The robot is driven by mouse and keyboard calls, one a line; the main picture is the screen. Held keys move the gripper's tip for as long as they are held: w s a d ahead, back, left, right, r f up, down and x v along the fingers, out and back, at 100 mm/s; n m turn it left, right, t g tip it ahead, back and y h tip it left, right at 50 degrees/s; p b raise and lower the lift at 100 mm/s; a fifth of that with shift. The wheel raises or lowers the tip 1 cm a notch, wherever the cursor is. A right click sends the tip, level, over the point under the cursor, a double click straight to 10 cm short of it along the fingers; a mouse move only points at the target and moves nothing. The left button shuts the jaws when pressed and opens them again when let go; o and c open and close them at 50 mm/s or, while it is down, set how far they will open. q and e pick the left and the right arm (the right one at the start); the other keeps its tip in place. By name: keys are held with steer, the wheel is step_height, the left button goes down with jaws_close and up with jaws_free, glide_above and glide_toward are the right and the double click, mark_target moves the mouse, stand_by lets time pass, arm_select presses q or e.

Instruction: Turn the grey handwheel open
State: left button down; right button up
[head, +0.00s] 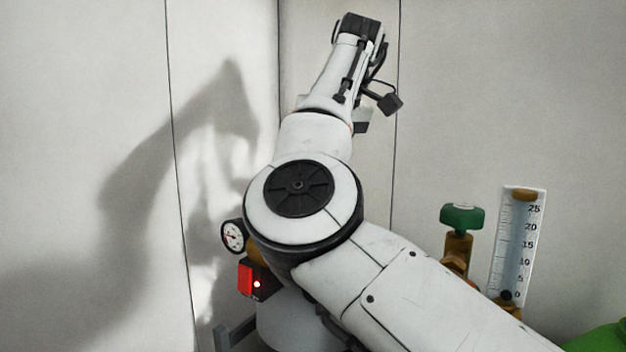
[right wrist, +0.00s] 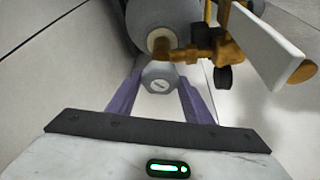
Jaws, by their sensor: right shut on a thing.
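The grey handwheel (right wrist: 160,76) shows in the right wrist view as a faceted grey knob with a pale round centre marked by a short line. It sits in front of a brass stem. My right gripper (right wrist: 159,90) has its two purple fingers on either side of the handwheel and is shut on it. In the head view my right arm rises across the middle, and its fingers and the grey handwheel cannot be made out there. My left gripper is in neither view.
A green handwheel (head: 462,217) on a brass valve stands beside a scaled flow tube (head: 518,245) at the right. Brass fittings (right wrist: 212,48) crowd above right of the fingers.

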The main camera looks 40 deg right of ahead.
steer(key=n+y, duration=0.1)
steer(key=n, duration=0.1)
steer(key=n+y, duration=0.1)
steer(key=n, duration=0.2)
steer(key=shift+d+r+n+g, duration=0.1)
steer(key=shift+d+n+g, duration=0.1)
steer(key=shift+n+g, duration=0.15)
steer(key=n+g, duration=0.1)
steer(key=n, duration=0.1)
steer(key=n+g+y, duration=0.1)
steer(key=n, duration=0.2)
steer(key=shift+w+d+n, duration=0.15)
steer(key=shift+w+n, duration=0.05)
steer(key=shift+n, duration=0.05)
steer(key=shift+y, duration=0.3)
steer(key=o, duration=1)
steer(key=shift+o, duration=0.2)
